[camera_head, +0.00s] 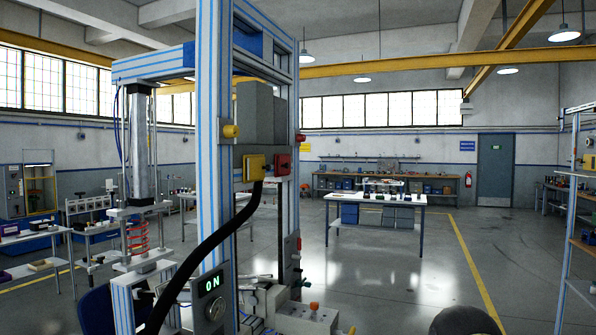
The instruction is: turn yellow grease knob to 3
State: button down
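A round yellow knob (231,131) sits on the front upright of the blue-and-silver machine frame (211,200). Its markings are too small to read, so I cannot tell its setting. Below it is a yellow square block (254,167) with a black hose (215,245) running down from it. A red square block (282,165) is beside the yellow one. No label shows which yellow part is the grease knob. My gripper is not in view.
A panel reading "ON" (211,284) and an orange knob (314,305) are low on the machine. A red spring (138,238) stands at left. A white-topped table (376,197) stands behind. The floor at right (420,270) is open.

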aim_at(229, 132)
jog(key=z, duration=1.45)
jog(key=i, duration=1.05)
jog(key=u, duration=2.3)
